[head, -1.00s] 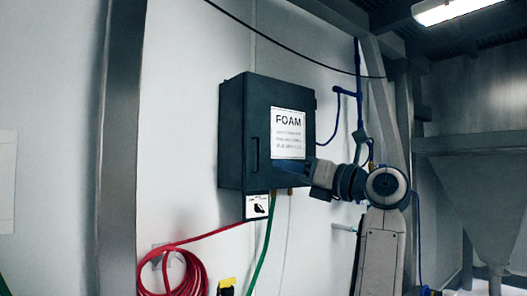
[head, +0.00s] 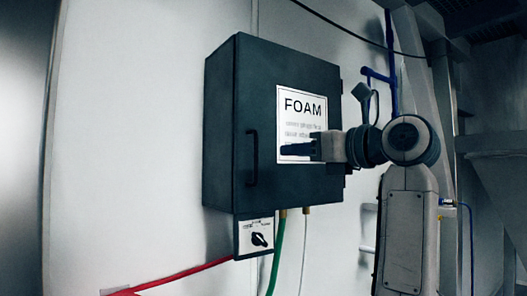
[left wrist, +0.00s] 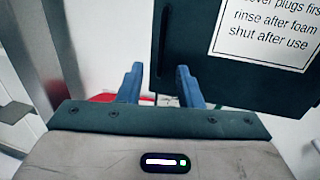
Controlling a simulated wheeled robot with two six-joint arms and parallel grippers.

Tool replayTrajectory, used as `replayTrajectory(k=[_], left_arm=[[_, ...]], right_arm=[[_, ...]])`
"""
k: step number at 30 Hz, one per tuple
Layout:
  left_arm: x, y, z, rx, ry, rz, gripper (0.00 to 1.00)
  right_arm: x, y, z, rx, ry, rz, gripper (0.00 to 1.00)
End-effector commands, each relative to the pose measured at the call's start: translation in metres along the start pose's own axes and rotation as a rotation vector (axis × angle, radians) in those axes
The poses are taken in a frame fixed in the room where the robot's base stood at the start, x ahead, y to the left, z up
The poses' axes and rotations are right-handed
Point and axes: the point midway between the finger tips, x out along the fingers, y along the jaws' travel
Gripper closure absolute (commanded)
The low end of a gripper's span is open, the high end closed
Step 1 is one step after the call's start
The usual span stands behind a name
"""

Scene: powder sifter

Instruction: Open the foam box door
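The dark foam box (head: 222,130) hangs on the white wall, its door (head: 300,185) shut. The door carries a white FOAM sign (head: 303,100) and a dark vertical handle (head: 252,158) near its left edge. My left gripper (head: 283,150) is in front of the sign's lower part, pointing left, to the right of the handle. In the left wrist view, its two blue fingers (left wrist: 159,84) are spread with nothing between them. The handle (left wrist: 164,42) shows beyond, lined up with the gap, apart from the fingers. My right gripper is not in view.
A switch plate (head: 256,238) sits under the box. A green hose (head: 277,255) hangs below it and a red hose (head: 185,276) runs to the lower left. Blue pipes (head: 380,77) are right of the box. The wall left of the box is clear.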

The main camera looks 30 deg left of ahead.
Motion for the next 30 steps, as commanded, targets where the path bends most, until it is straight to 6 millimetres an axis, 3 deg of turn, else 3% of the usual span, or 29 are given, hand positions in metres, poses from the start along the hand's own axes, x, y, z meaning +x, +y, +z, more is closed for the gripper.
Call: replayTrajectory(k=[15,24,30], left_arm=[[0.025,0.000,0.006,0.005,0.000,0.002,0.68],[0.085,0.001,0.004,0.005,-0.002,0.006,0.68],[0.102,0.000,0.002,0.003,-0.002,0.003,0.68]], right_arm=[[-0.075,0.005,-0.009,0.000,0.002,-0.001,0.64],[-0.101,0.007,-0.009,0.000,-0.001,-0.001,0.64],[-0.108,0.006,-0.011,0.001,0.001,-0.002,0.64]])
